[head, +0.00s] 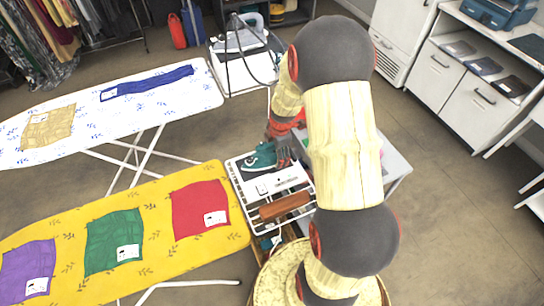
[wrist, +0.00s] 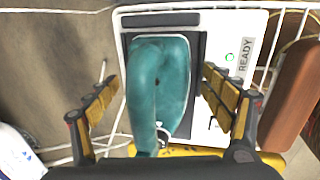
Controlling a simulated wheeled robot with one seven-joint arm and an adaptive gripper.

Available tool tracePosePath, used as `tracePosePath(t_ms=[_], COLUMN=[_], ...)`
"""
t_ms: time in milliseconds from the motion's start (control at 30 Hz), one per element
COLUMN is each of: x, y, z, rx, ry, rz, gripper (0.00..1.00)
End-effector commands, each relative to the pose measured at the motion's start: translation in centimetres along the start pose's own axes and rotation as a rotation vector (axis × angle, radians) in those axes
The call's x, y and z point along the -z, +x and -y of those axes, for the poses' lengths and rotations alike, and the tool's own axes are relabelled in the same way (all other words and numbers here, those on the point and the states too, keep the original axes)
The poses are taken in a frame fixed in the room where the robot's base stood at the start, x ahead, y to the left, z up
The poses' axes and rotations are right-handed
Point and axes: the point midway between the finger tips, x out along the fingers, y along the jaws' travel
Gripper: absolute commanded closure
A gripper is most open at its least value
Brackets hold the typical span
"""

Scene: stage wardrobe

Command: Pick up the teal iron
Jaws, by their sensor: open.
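The teal iron (head: 262,158) rests on a white stand marked "READY" beside the yellow ironing board, in the head view. In the wrist view the teal iron (wrist: 160,85) fills the middle, its handle running lengthwise, on a dark pad of the stand (wrist: 228,30). My gripper (wrist: 168,97) is open, with one finger to the left of the iron and one to the right. I cannot tell how far the fingertips are above it. In the head view my gripper (head: 284,150) is at the iron's right end, and my arm hides part of that area.
A brown wooden block (head: 285,206) lies on the stand's near part. The yellow board (head: 150,190) with several cloths and the white board (head: 60,150) lie to the left. A white iron (head: 240,42) stands on a rack behind.

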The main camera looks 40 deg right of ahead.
Motion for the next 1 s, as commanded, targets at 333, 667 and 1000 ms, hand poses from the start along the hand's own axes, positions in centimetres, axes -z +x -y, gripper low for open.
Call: tracePosePath(t_ms=[333, 667, 1000], x=[0.0, 0.0, 0.0], y=[-0.04, -0.05, -0.05], z=[-0.07, -0.06, -0.06], rx=[-0.001, -0.001, -0.001], ry=[0.0, 0.0, 0.0], rz=[0.0, 0.0, 0.0], gripper=[0.27, 0.45, 0.65])
